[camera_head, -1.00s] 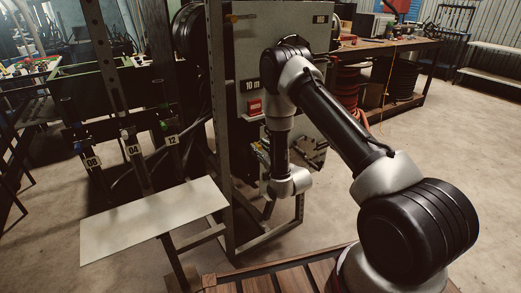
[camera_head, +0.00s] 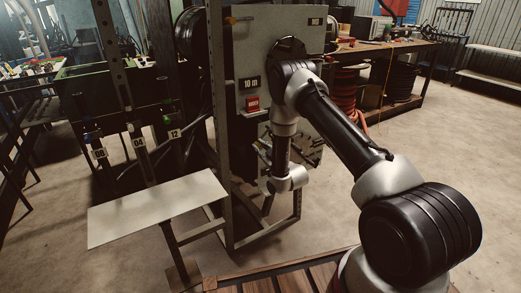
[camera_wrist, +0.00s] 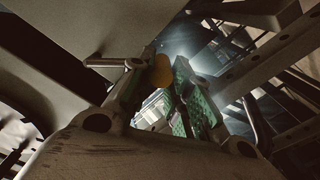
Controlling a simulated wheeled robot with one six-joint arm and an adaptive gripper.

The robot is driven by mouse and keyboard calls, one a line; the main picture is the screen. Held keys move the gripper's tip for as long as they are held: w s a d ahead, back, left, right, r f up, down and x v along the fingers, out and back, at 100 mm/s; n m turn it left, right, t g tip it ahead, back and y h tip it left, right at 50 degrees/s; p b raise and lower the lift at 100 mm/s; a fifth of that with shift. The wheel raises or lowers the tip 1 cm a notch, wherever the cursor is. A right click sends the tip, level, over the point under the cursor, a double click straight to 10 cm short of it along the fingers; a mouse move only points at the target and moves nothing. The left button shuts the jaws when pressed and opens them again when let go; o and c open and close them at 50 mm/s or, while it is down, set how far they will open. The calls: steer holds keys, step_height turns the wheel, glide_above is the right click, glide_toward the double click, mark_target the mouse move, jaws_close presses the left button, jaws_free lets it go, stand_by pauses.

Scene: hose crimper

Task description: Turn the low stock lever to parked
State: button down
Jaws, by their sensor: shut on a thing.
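In the wrist view, my gripper (camera_wrist: 160,80) has green-padded fingers closed around a rounded orange-yellow piece (camera_wrist: 162,68). This piece looks like the end of a lever, but most of it is hidden by the fingers. I cannot read the lever's position or any parked mark there.
A red switch (camera_head: 253,104) sits under a "10 m" label (camera_head: 249,84) on the panel. The upright metal frame (camera_head: 218,130) stands left of my gripper. A pale flat plate (camera_head: 158,207) is at the lower left. The floor at the right is open.

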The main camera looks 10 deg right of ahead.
steer(key=shift+w+d+f+n, duration=0.15)
steer(key=shift+d+f+n, duration=0.4)
steer(key=shift+w+d+f+n, duration=0.15)
steer(key=shift+d+f+n, duration=0.35)
steer(key=shift+n, duration=0.05)
steer(key=c, duration=1.3)
jaws_free()
steer(key=v, duration=1.2)
